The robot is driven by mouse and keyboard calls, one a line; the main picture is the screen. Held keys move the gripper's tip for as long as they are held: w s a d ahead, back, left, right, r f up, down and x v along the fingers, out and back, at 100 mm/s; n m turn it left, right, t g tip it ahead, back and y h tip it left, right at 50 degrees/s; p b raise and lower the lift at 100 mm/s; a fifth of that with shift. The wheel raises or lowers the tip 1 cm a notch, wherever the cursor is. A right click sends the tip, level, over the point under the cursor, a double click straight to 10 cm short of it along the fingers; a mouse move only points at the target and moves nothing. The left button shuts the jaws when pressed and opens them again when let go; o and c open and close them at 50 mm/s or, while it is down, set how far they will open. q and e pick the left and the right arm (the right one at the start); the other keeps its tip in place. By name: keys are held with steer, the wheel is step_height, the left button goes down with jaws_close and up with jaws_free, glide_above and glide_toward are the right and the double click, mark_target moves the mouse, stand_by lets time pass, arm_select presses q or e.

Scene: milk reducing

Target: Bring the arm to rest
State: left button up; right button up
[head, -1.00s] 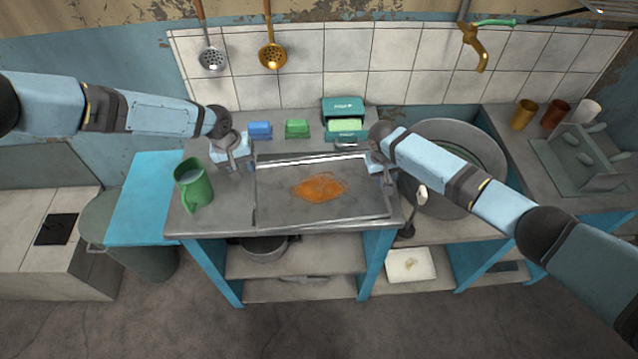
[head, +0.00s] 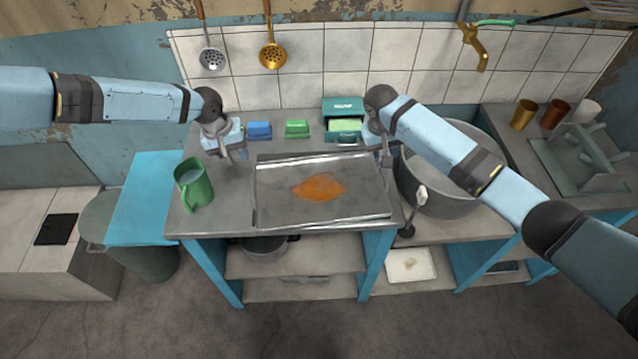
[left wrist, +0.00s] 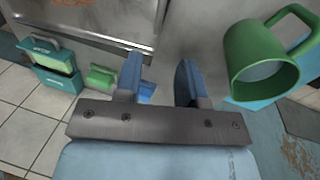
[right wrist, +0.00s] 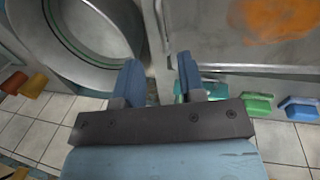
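My left gripper (head: 232,150) is above the counter, at the left of the metal tray (head: 262,212) and behind the green mug (head: 194,184). In the left wrist view its fingers (left wrist: 160,80) are apart with nothing between them, and the mug (left wrist: 262,60) is to their right. My right gripper (head: 385,153) is by the tray's back right corner, near the large grey pot (head: 440,200). In the right wrist view its fingers (right wrist: 160,80) are apart and empty, with the pot (right wrist: 95,25) to their left. An orange patch (head: 319,187) lies on the tray.
A blue block (head: 259,130), a green block (head: 297,128) and a teal box (head: 343,107) stand along the back of the counter. Several cups and a rack (head: 585,155) are at the right. Ladles hang on the tiled wall. A ladle stands near the pot's front left.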

steer(key=shift+a+r, duration=0.1)
steer(key=shift+r, duration=0.55)
